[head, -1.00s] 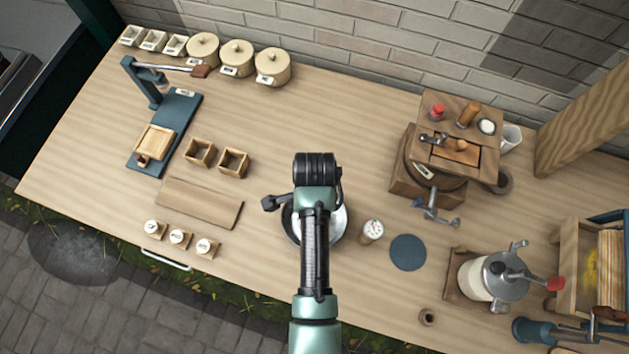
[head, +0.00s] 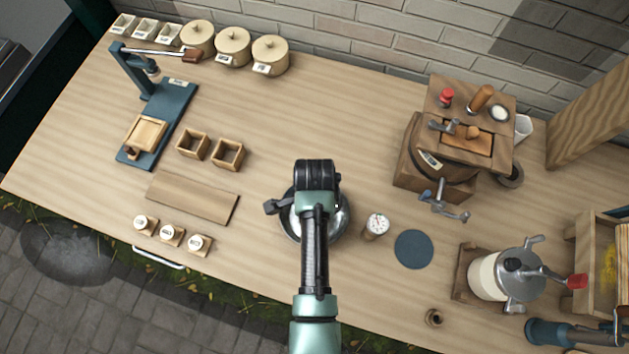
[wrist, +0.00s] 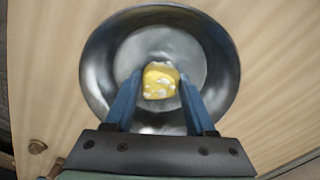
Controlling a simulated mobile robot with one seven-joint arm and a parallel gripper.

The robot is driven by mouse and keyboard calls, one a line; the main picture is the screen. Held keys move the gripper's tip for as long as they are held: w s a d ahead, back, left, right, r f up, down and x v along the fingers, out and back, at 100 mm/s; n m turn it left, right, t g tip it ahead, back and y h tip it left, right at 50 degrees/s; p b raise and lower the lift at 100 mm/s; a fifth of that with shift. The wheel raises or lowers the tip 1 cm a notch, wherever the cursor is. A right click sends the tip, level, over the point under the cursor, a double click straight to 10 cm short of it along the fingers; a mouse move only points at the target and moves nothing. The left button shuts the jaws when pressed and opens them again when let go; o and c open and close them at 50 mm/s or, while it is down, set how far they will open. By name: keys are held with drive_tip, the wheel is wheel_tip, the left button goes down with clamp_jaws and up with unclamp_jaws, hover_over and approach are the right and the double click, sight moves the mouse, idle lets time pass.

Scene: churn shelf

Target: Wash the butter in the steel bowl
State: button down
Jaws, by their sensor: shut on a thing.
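The steel bowl (head: 338,229) stands on the wooden table, mostly hidden under my arm in the head view. In the wrist view I look down into the bowl (wrist: 103,62). The yellow butter lump (wrist: 160,82), with pale white patches, is between the blue fingertips of my gripper (wrist: 159,86). My gripper is shut on the butter, over the middle of the bowl. I cannot tell whether the butter touches the bowl's floor. In the head view the fingers and butter are hidden by my arm.
A wooden churn (head: 450,165) and a lidded crank jar (head: 497,277) stand farther right. A flat board (head: 192,198) and two wooden boxes (head: 228,154) are left. Table behind the bowl is clear.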

drive_tip(key=shift+w+a, duration=0.1)
drive_tip(key=shift+a, duration=0.2)
idle(0.4)
drive_tip(key=shift+d+p, duration=0.3)
drive_tip(key=shift+p, duration=0.2)
drive_tip(key=shift+a, duration=0.3)
idle(0.4)
drive_tip(key=shift+r+p, duration=3.8)
drive_tip(key=shift+p, duration=0.15)
wheel_tip(320, 180, up, 4)
drive_tip(key=p, duration=0.4)
drive_tip(key=shift+f, duration=0.1)
